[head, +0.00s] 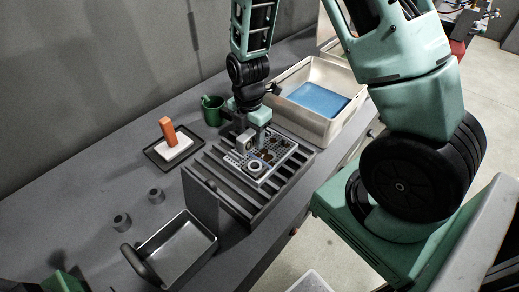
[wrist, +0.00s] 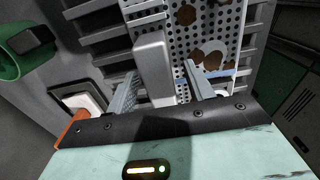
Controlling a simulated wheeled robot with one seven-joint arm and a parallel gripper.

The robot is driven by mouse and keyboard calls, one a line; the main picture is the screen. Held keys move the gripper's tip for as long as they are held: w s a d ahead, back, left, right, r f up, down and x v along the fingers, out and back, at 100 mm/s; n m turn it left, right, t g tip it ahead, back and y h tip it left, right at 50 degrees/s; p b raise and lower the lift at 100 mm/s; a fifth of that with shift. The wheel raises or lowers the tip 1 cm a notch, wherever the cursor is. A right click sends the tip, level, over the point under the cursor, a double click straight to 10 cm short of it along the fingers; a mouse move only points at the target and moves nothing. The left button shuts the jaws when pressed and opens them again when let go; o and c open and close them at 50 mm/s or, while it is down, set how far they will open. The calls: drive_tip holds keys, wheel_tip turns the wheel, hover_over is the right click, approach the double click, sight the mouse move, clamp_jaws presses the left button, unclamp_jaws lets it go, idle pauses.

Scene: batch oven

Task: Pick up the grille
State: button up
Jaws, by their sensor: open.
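The grille (head: 277,153) is a light grey perforated plate with brown stains. It lies flat on a dark slatted rack (head: 236,197) in the head view. In the wrist view the grille (wrist: 190,45) fills the upper middle. A plain grey upright block (wrist: 152,62), perhaps its handle, stands at its left side. My gripper (head: 250,140) is low over the grille's far left part. In the wrist view my gripper (wrist: 161,88) is open, with one finger on each side of the block and gaps showing. Whether the fingertips touch the plate is hidden.
A cream bin (head: 347,118) with a blue bottom stands behind right. A green mug (head: 212,110) and a dark tray (head: 157,159) with a white block and orange handle are to the left. A dark pan (head: 207,238) and two small grey cylinders are nearer.

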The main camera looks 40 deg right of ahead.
drive_tip(key=shift+c, duration=0.3)
clamp_jaws()
drive_tip(key=shift+r, duration=0.1)
